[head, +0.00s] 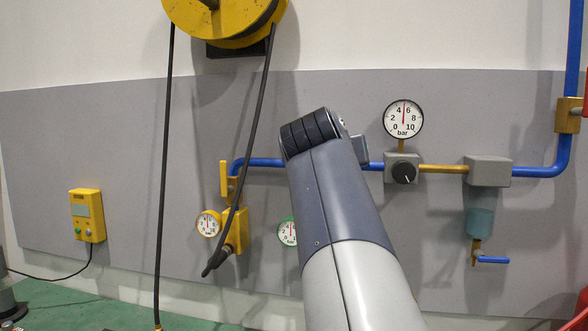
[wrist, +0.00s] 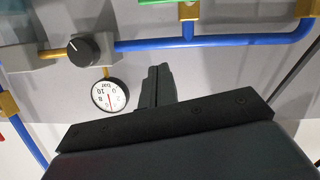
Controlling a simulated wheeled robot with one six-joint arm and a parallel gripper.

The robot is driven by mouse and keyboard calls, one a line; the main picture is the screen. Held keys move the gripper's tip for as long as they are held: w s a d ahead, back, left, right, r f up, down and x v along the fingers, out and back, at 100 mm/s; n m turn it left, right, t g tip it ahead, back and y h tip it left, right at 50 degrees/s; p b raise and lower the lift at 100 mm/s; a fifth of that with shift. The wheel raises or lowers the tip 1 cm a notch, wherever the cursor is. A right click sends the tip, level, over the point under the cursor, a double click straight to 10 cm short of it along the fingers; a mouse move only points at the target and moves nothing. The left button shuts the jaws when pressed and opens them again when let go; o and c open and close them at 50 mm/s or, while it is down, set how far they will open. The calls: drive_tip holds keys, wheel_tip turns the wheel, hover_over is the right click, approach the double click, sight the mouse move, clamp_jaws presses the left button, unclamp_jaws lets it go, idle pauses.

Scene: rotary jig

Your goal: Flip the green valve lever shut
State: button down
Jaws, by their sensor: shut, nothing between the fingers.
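The green valve lever (wrist: 166,2) shows only as a strip at the top edge of the wrist view, cut off by the frame. It lies roughly parallel to the blue pipe, beside a brass fitting (wrist: 188,12) on a blue branch. In the head view my arm hides it. My gripper (wrist: 160,72) is shut and empty in the wrist view, with a gap in the picture between its fingertips and the lever. In the head view the fingers are hidden behind my arm.
A blue pipe (head: 262,162) runs along the grey panel (head: 130,130). A regulator knob (head: 403,173) and pressure gauge (head: 403,119) are right of my arm. A yellow lever (head: 223,178), blue lever (head: 493,260) and green-rimmed gauge (head: 288,232) also show. A black hose (head: 255,125) hangs left of my arm.

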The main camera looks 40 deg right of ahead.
drive_tip(key=shift+v, duration=2)
drive_tip(key=shift+d, duration=0.1)
drive_tip(key=a+f+x, duration=0.1)
drive_tip(key=f+x, duration=0.1)
drive_tip(key=x, duration=0.9)
drive_tip(key=w+a+n+g+h+p, duration=0.1)
drive_tip(key=w+a+n+h+p, duration=0.2)
drive_tip(key=n, duration=0.8)
drive_tip(key=shift+w+a+g+p, duration=0.3)
drive_tip(key=shift+w+a+p, duration=0.2)
drive_tip(key=shift+w+a, duration=0.25)
drive_tip(key=shift+f, duration=0.1)
drive_tip(key=shift+d, duration=0.1)
